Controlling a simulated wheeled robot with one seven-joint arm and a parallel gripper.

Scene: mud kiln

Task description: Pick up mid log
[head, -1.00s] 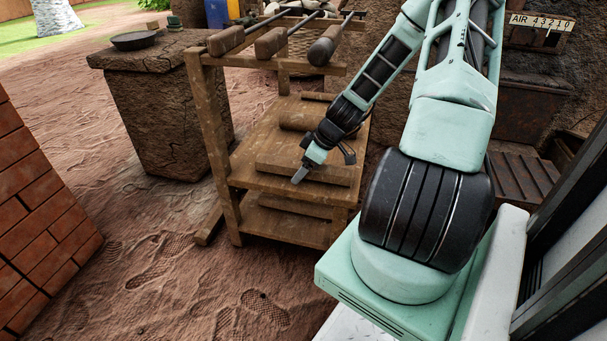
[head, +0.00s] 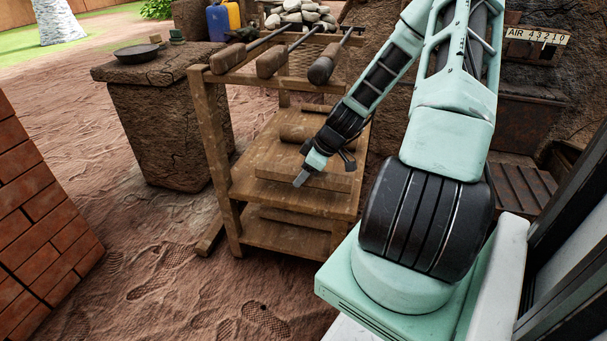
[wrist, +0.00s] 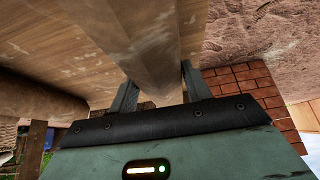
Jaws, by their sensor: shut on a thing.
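The mid log (head: 325,179), a pale brown log, lies crosswise at the front of the wooden rack's middle shelf level. My gripper (head: 301,179) reaches down over its near side. In the wrist view my gripper (wrist: 157,84) has a finger on each side of the log (wrist: 142,45), shut on it. The log runs up and away through the top of that view. I cannot tell clearly whether it touches the shelf. Another log (head: 300,132) lies behind it, partly hidden by my arm.
The wooden rack (head: 217,150) has a lower shelf with another log (head: 292,219). Long-handled tools (head: 272,62) lie across its top. A mud block (head: 160,120) with a dark pan (head: 137,52) stands left. A brick wall (head: 40,220) is at far left. Bare ground lies between.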

